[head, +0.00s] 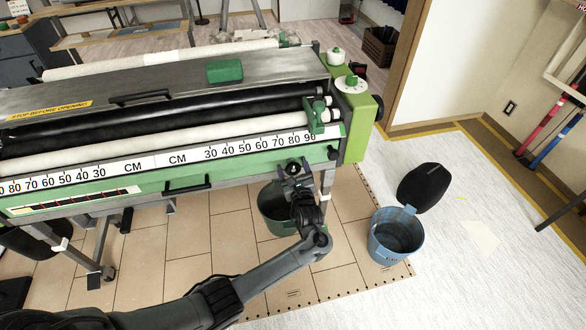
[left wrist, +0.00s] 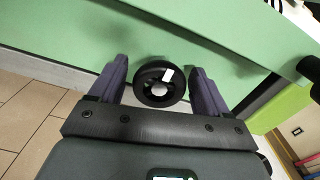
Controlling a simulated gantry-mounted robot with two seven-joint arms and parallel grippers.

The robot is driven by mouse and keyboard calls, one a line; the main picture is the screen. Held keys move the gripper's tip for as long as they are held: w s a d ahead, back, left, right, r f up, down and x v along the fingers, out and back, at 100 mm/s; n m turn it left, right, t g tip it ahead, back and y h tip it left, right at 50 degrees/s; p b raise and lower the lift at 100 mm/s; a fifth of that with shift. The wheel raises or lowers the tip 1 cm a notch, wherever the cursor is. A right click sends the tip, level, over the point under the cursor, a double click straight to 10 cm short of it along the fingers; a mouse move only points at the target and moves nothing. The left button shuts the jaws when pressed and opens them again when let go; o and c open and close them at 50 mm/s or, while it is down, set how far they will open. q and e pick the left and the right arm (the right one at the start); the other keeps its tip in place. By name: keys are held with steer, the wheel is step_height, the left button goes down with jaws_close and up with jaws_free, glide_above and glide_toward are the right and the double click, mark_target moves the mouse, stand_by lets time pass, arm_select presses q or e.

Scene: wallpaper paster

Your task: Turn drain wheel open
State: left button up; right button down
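The drain wheel (left wrist: 160,84) is a small black round wheel with a pale hub and a white mark on its rim. It sits on the green front panel of the wallpaper paster (head: 150,188). In the head view the wheel (head: 293,167) shows just beyond my left gripper (head: 291,177), below the ruler's right end. In the left wrist view my left gripper (left wrist: 160,75) is open, with one finger on each side of the wheel and a visible gap on both sides. My right gripper is not in view.
A dark green bucket (head: 272,212) stands on the floor under the machine, partly behind my left arm. A blue bucket (head: 396,238) and a black rounded object (head: 425,187) are to the right. A black handle (head: 187,185) juts from the panel left of the wheel.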

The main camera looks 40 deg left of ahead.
arm_select(q)
steer(key=c, duration=0.9)
steer(key=shift+o, duration=0.2)
